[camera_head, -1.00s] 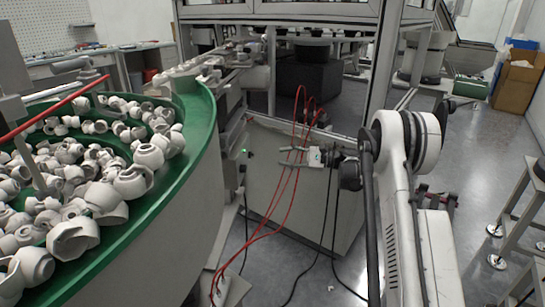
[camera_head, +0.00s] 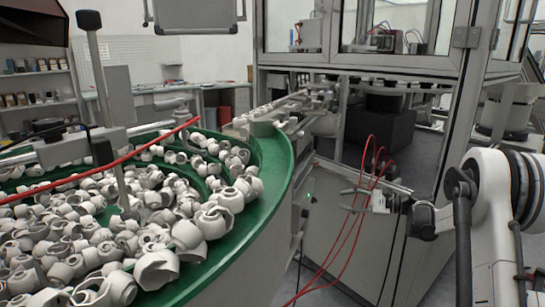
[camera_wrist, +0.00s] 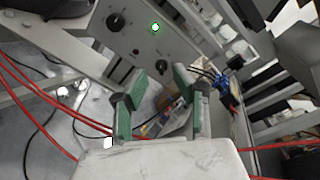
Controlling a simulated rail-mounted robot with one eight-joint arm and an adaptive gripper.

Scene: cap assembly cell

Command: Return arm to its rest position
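My gripper (camera_head: 347,199) is at the right of the head view, at the end of my white arm (camera_head: 489,190), in front of a grey machine cabinet. In the wrist view my gripper (camera_wrist: 160,82) has two green-padded fingers spread apart with nothing between them. Beyond them is a grey panel (camera_wrist: 141,42) with a lit green button and black knobs. Part of the arm is cut off by the right edge of the head view.
A green-rimmed round feeder (camera_head: 270,190) full of white caps (camera_head: 190,232) fills the left. Red hoses (camera_head: 352,232) loop close to my gripper. A framed glass enclosure (camera_head: 360,62) stands behind. Shelves (camera_head: 40,90) line the far left.

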